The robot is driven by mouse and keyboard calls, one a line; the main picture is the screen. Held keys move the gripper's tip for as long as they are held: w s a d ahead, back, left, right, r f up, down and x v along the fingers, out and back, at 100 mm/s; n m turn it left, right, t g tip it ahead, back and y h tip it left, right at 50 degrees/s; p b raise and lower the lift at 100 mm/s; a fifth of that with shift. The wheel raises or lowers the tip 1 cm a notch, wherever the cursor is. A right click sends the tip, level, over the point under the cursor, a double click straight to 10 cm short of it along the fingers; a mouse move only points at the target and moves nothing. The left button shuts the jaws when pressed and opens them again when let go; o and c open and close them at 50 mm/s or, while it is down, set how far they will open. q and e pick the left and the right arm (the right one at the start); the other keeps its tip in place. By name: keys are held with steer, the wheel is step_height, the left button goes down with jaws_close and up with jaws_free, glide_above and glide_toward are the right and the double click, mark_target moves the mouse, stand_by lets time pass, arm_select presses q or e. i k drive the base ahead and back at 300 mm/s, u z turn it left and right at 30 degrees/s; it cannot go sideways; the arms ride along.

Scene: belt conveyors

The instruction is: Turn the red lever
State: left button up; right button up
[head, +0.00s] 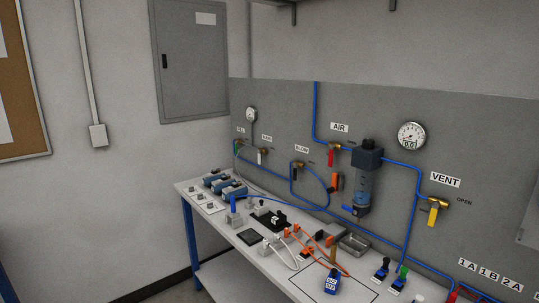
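A small red lever (331,157) hangs straight down from a brass valve (334,146) on the grey wall panel (280,130). The valve sits beside the AIR label (340,127), on the blue air line. Neither of my grippers shows in the head view, so nothing is seen touching the lever.
An orange handle (335,181) and a blue filter unit (367,180) are close to the lever. A yellow lever (433,216) hangs under the VENT label (445,180). The white bench (275,265) below carries blue devices, orange and white cables and a metal tray (354,243).

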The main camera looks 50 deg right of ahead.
mark_target(332, 147)
steer(key=u, duration=0.15)
steer(key=i, duration=1.05)
steer(key=z, duration=0.8)
steer(key=i, duration=0.75)
steer(key=z, duration=0.85)
